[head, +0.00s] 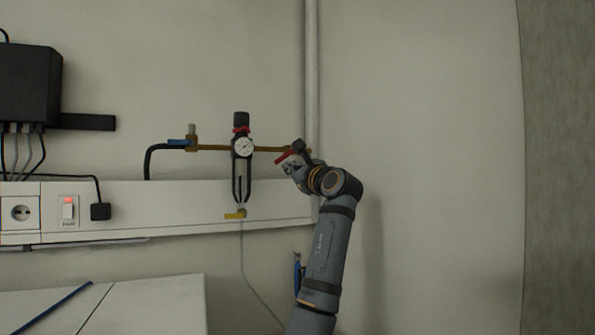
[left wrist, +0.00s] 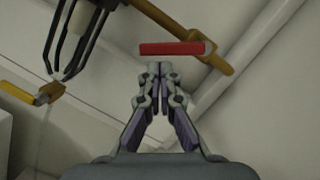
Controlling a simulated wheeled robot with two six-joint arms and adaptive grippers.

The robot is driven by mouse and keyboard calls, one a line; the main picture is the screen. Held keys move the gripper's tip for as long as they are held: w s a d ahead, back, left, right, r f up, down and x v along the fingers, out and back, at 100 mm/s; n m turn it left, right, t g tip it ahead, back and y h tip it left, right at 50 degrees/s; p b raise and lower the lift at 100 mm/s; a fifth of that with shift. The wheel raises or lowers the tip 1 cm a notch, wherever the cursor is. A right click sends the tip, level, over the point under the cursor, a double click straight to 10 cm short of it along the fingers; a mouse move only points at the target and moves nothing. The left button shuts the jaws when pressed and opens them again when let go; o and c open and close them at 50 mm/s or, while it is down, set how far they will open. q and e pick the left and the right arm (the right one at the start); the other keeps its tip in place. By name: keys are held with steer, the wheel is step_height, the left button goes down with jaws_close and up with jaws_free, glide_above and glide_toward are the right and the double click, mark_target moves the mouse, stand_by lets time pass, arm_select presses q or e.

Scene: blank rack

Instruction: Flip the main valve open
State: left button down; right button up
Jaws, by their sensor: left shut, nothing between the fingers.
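A valve with a red lever (head: 283,157) sits at the right end of the brass pipe (head: 268,149). The red lever lies level across the left wrist view (left wrist: 170,48), at an angle to the brass pipe (left wrist: 185,25). My left gripper (head: 290,164) is at this valve and partly covers it in the head view. In the left wrist view my left gripper (left wrist: 158,68) is shut and empty, its fingertips just below the lever. I cannot tell whether they touch it. My right gripper is in neither view.
A regulator with a round gauge (head: 243,147) hangs mid-pipe. A blue-handled valve (head: 178,142) is at the left, and a yellow-handled valve (head: 235,214) is below the regulator. A white vertical pipe (head: 312,80) runs behind my arm. The wall to the right is clear.

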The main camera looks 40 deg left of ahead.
mark_target(281, 157)
arm_select(q)
steer(key=shift+a, duration=0.15)
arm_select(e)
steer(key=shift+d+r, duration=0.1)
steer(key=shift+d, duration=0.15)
arm_select(q)
steer(key=shift+s+r+m, duration=0.15)
steer(key=shift+s+m, duration=0.05)
steer(key=shift+m, duration=0.2)
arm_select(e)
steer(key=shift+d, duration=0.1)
arm_select(q)
steer(key=shift+s+a+r+m+t, duration=0.1)
steer(key=shift+m+t, duration=0.3)
steer(key=shift+m, duration=0.1)
steer(key=shift+s+a+r+m+p, duration=0.2)
steer(key=shift+s+r+m+p, duration=0.1)
steer(key=shift+s+r+m, duration=0.15)
steer(key=shift+s+a+r+m+p, duration=0.15)
steer(key=shift+s+r+m+p, duration=0.15)
steer(key=shift+r+m, duration=0.15)
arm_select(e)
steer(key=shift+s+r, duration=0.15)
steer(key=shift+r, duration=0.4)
arm_select(q)
steer(key=shift+s+a+r, duration=0.1)
steer(key=shift+s+r, duration=0.05)
steer(key=shift+r, duration=0.05)
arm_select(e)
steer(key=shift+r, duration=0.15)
